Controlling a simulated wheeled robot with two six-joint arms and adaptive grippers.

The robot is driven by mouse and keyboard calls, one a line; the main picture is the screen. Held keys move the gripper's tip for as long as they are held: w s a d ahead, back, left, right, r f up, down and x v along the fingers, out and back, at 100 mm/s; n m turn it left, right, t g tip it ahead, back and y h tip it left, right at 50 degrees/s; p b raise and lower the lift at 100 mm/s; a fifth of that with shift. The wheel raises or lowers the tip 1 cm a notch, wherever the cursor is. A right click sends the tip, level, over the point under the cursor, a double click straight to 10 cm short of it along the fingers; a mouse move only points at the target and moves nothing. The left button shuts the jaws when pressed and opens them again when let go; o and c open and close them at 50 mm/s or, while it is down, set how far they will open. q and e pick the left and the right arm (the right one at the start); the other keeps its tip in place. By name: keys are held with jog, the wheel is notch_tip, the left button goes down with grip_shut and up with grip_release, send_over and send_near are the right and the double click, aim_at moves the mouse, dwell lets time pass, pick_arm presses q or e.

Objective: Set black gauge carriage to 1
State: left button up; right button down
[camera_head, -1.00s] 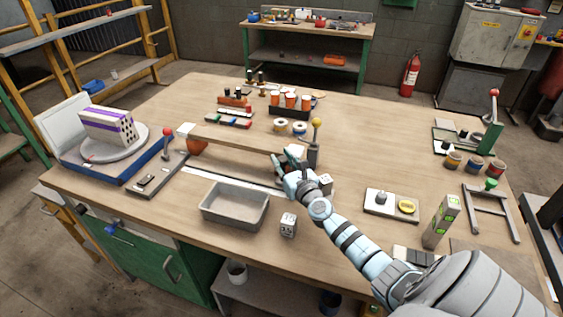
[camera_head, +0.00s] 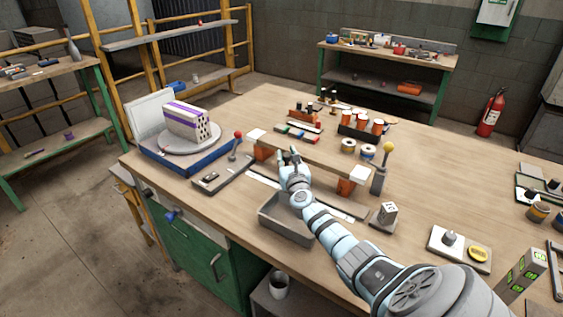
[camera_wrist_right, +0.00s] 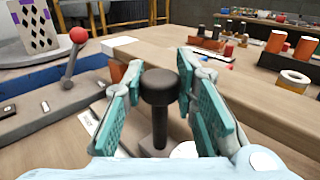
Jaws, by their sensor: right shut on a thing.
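My right gripper (camera_head: 294,155) reaches over the back of the grey tray, near the wooden beam. In the right wrist view, its two teal-padded fingers (camera_wrist_right: 165,98) are shut on the black carriage knob (camera_wrist_right: 158,86), a dark round cap on a thin upright post. In the head view the hand hides the knob. A pale gauge strip (camera_head: 264,181) lies on the table under the hand and shows on both sides of it. In the wrist view a bit of it with small marks (camera_wrist_right: 90,121) shows left of the fingers. Its numbers are unreadable. My left gripper is not in view.
The wooden beam (camera_head: 318,155) on orange supports stands just behind the hand. The grey tray (camera_head: 277,222) is in front. A red-knobbed lever (camera_head: 236,145) stands left, a yellow-knobbed one (camera_head: 385,165) right.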

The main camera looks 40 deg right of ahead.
jog(key=shift+w, duration=0.1)
jog(key=c, duration=1.5)
grip_release()
jog(key=shift+c, duration=0.2)
jog(key=v, duration=1.2)
